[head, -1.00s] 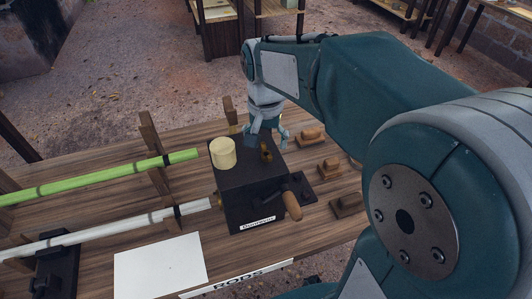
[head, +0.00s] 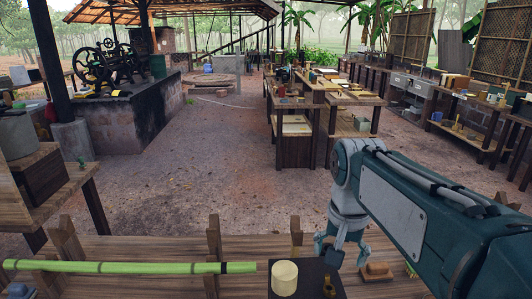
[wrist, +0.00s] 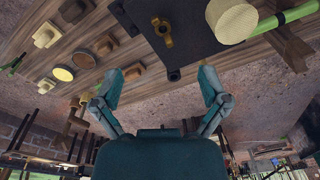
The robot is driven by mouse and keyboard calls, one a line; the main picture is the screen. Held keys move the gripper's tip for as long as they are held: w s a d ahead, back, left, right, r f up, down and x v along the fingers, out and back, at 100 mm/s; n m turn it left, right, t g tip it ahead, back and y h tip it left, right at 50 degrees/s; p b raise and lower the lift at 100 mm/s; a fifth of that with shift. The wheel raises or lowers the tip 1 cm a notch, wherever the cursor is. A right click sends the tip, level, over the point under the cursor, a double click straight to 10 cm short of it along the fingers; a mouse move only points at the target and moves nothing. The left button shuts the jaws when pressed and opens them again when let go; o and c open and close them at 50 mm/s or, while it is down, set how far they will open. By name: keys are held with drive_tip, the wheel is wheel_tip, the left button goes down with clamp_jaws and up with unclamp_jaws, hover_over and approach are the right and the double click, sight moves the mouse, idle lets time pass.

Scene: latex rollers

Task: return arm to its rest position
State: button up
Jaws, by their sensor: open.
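My gripper (head: 343,250) hangs fingers-down at the far right edge of a black box (head: 304,266) on the workbench. Its fingers are spread in the wrist view (wrist: 160,97), with nothing between them. My arm reaches in from the right, bent at the elbow. On the box, a cream cylinder (head: 284,278) stands left of the gripper, and a brass fitting (head: 329,285) lies nearer to me. Both are apart from the fingers. In the wrist view the fitting (wrist: 163,32) and cylinder (wrist: 231,19) sit on the box beyond the fingertips.
A green rod (head: 130,267) lies across wooden supports at left. Small wooden blocks (head: 377,271) sit right of the box. Beyond the bench is open dirt floor (head: 215,170), with a stocked table (head: 325,98) farther back and a machine on a block (head: 108,65) at left.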

drive_tip(key=s+f+n+t, duration=0.4)
drive_tip(key=s+f+n, duration=0.1)
drive_tip(key=s, duration=0.7)
drive_tip(key=shift+f+t, duration=0.2)
drive_tip(key=shift+t, duration=0.2)
idle(0.3)
